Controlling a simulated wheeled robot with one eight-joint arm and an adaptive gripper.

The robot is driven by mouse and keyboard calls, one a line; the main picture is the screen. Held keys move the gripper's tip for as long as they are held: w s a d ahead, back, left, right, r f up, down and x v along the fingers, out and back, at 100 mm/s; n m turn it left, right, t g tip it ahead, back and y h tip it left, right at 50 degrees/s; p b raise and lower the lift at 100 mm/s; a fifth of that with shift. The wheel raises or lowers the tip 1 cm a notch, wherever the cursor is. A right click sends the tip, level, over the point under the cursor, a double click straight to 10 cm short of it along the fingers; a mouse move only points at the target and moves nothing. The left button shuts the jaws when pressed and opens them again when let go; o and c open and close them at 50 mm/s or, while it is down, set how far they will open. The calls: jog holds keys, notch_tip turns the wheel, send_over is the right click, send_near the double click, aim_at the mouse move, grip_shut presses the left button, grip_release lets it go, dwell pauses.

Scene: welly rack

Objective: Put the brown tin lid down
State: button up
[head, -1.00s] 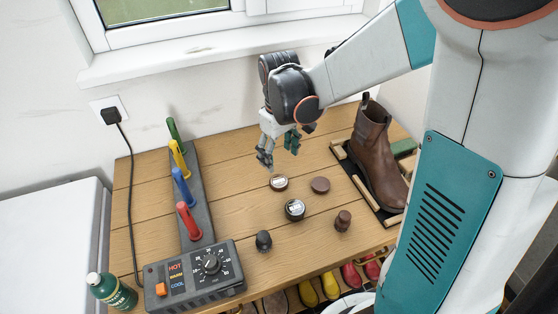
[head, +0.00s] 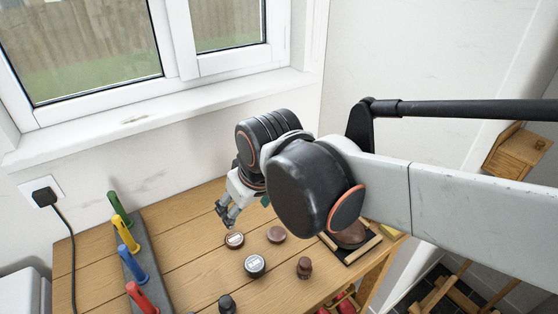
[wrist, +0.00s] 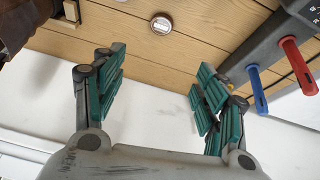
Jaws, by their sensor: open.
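The brown tin lid (head: 234,239), a low disc with a brown rim and a pale label, lies flat on the wooden bench. It also shows at the top of the wrist view (wrist: 161,23). My gripper (head: 228,213) is above and just behind it, apart from it. The fingers (wrist: 160,92) are spread wide in the wrist view with nothing between them. A plain dark brown disc (head: 276,234), seemingly the open brown tin, lies just right of the lid. A black tin (head: 255,265) with a round label stands in front.
A dark brush or knob (head: 304,267) and a black one (head: 227,304) stand nearer. The rack with coloured pegs (head: 132,259) is at left. A brown boot (head: 351,236) stands on a tray at right, mostly hidden by my arm. Wall and window are behind.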

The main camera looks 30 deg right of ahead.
jog(key=shift+s+r+m+t, duration=0.15)
jog(key=shift+s+m+t, duration=0.25)
jog(key=shift+s, duration=0.65)
jog(key=shift+s+r+m+t, duration=0.2)
jog(key=shift+s+t, duration=0.4)
jog(key=shift+s, duration=0.4)
